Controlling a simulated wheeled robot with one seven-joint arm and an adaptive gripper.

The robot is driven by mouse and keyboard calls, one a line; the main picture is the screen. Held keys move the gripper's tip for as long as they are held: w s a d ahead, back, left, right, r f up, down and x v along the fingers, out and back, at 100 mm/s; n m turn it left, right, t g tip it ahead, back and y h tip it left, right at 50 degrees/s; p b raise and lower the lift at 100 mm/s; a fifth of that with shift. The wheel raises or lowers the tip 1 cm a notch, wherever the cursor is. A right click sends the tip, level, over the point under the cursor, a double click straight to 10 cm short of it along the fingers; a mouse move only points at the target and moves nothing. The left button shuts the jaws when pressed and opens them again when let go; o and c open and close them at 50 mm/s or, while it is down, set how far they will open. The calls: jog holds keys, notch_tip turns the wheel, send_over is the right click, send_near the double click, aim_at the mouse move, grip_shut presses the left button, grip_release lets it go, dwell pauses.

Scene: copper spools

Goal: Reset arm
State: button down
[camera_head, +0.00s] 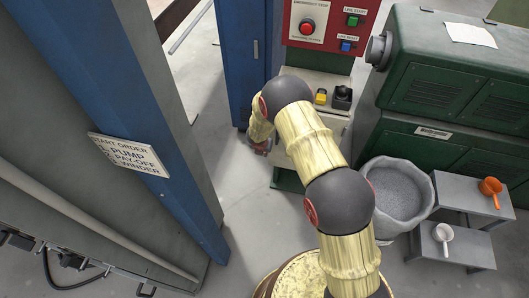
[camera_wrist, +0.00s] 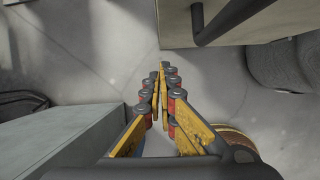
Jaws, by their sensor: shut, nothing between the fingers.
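My arm reaches forward from the bottom of the head view, with pale ribbed links and dark joints. Its end hangs low beside the grey and red control stand (camera_head: 319,18), and most of my gripper is hidden behind the arm there. In the wrist view my gripper (camera_wrist: 161,68) has yellow and red fingers that meet at the tips. It is shut with nothing between the fingers, and bare grey floor lies beyond it.
A blue column with a sign (camera_head: 130,155) stands at left. A green machine (camera_head: 440,90) is at right, near a grey bin (camera_head: 398,222) and small steps (camera_head: 450,248). An orange scoop (camera_head: 490,187) and a white scoop (camera_head: 443,235) rest on the steps.

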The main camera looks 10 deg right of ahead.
jog(key=v, duration=0.5)
jog(key=shift+p, duration=0.35)
jog(key=shift+f, duration=0.1)
